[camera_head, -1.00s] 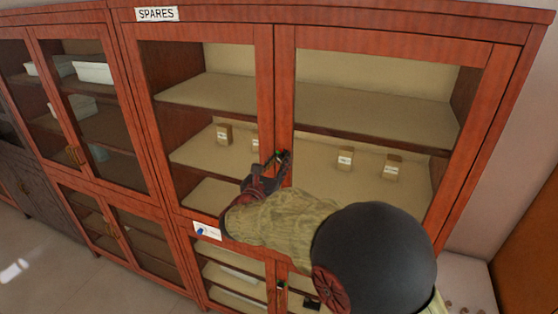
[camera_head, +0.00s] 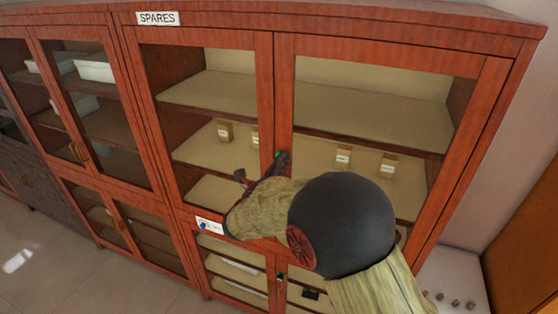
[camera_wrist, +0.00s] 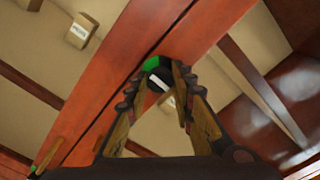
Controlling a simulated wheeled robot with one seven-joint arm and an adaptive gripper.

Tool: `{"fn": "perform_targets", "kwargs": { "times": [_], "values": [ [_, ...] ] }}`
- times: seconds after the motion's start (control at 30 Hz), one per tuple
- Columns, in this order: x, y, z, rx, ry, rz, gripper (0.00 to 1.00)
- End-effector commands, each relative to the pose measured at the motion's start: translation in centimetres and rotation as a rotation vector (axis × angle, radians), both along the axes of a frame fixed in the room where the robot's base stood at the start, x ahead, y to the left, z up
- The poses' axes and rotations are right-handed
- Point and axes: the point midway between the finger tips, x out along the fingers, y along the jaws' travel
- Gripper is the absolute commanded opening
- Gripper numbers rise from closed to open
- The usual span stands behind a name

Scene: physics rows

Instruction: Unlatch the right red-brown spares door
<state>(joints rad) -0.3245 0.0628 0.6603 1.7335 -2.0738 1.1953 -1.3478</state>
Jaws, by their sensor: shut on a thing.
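The right red-brown spares door (camera_head: 385,58) has a wood frame around a clear pane and looks closed. Its latch (camera_wrist: 158,72) shows in the wrist view as a dark round knob with a white bar and a green patch beside it. My gripper (camera_wrist: 160,92) is around the latch, its two fingers on either side and shut on it. In the head view my gripper (camera_head: 274,168) is at the meeting edges of the two doors; the green patch shows at its tip, and most of the latch is hidden.
The left spares door (camera_head: 264,95) adjoins the right one and looks closed. Small boxes (camera_head: 343,157) stand on the shelves inside. A SPARES sign (camera_head: 158,18) is at the top. Lower doors (camera_head: 271,275) lie below my arm. A wall is at the right.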

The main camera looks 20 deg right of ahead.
Motion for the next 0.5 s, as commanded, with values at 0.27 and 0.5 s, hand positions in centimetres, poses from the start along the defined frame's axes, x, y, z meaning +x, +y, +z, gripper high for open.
{"fn": "perform_targets", "kwargs": {
  "times": [0.27, 0.5],
  "values": [
    [-0.01, 0.02, -0.01, -0.032, 0.024, 0.000, 0.00],
    [0.00, 0.03, -0.03, -0.034, 0.025, 0.001, 0.00]
  ]
}}
